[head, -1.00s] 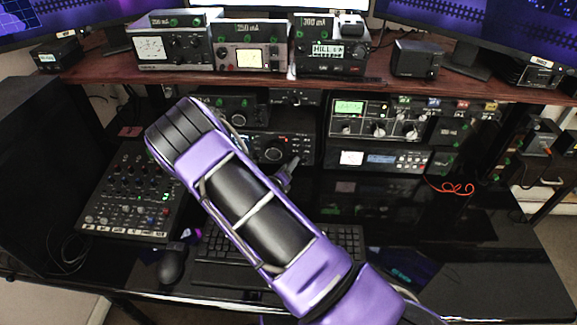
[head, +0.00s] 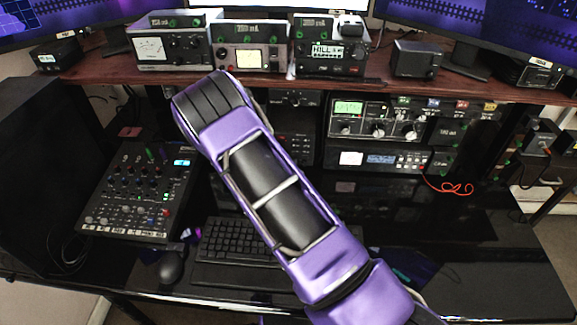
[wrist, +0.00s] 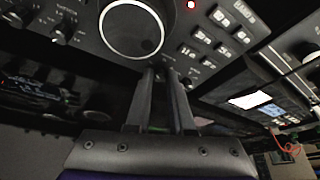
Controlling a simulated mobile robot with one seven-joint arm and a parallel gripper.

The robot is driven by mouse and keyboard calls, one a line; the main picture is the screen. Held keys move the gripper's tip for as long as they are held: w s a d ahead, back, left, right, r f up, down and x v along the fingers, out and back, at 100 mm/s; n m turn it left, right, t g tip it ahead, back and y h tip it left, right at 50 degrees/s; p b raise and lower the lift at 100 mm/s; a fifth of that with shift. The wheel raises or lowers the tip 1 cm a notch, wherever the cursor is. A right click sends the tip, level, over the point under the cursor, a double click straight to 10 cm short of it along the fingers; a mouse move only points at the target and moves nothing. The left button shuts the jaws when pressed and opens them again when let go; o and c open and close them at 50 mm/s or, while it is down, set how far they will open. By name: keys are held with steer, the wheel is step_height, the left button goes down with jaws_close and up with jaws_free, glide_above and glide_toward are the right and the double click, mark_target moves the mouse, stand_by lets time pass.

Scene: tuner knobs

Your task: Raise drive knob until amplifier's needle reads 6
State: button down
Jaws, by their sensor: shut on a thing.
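In the wrist view my gripper (wrist: 161,76) reaches up to the lower edge of a dark radio panel (wrist: 205,40). Its fingers are close together, shut on what looks like a small knob below the large round dial (wrist: 131,28); the fingertips mostly hide it, and I cannot read a drive label. In the head view my arm hides the gripper and most of that radio. Meter faces show on the upper-left unit (head: 149,48), the middle unit (head: 249,59) and a lower rack unit (head: 351,158). I cannot tell which is the amplifier's, and the needle readings are too small to read.
Small knobs and buttons (wrist: 187,83) crowd the panel near my fingertips. The wooden shelf (head: 300,82) overhangs the lower rack. A mixer (head: 135,200), keyboard (head: 235,240) and mouse (head: 171,267) lie on the black desk.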

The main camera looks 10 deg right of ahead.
steer(key=shift+m+y, duration=0.3)
steer(key=c, duration=0.8)
jaws_free()
steer(key=v, duration=1.7)
steer(key=shift+s+a, duration=0.1)
steer(key=shift+s, duration=0.15)
